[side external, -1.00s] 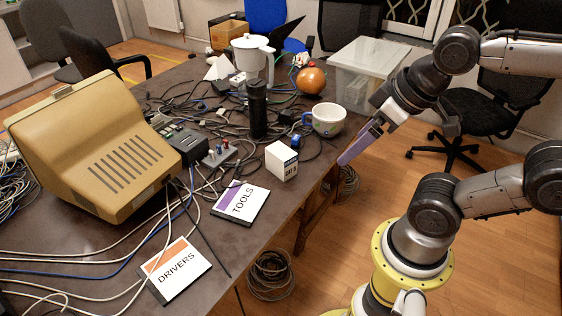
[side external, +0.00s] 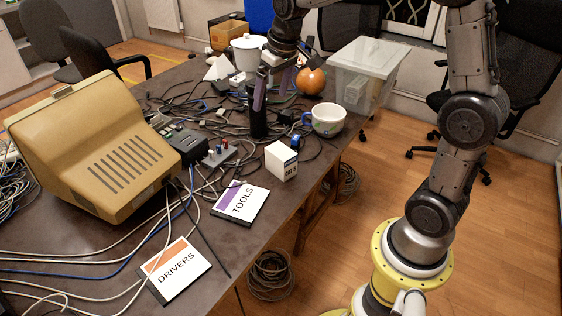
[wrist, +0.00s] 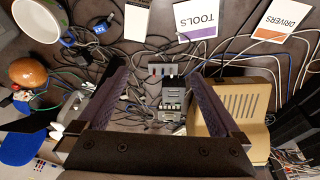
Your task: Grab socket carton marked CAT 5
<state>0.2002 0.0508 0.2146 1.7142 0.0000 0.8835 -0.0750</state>
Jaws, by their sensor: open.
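The socket carton (side external: 281,161) is a small white box with a dark printed label on its side. It stands upright on the table near the right edge, behind the TOOLS card. In the wrist view the carton (wrist: 136,21) shows at the top edge, partly cut off, its label not readable. My gripper (side external: 271,93) is open, with purple fingers pointing down over the cables, farther back on the table than the carton and above it. In the wrist view my gripper (wrist: 153,66) spans cables, with nothing between the fingers.
A white cup (side external: 327,121) stands behind the carton, near the table edge. The DRIVERS card (side external: 174,270) lies in front.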

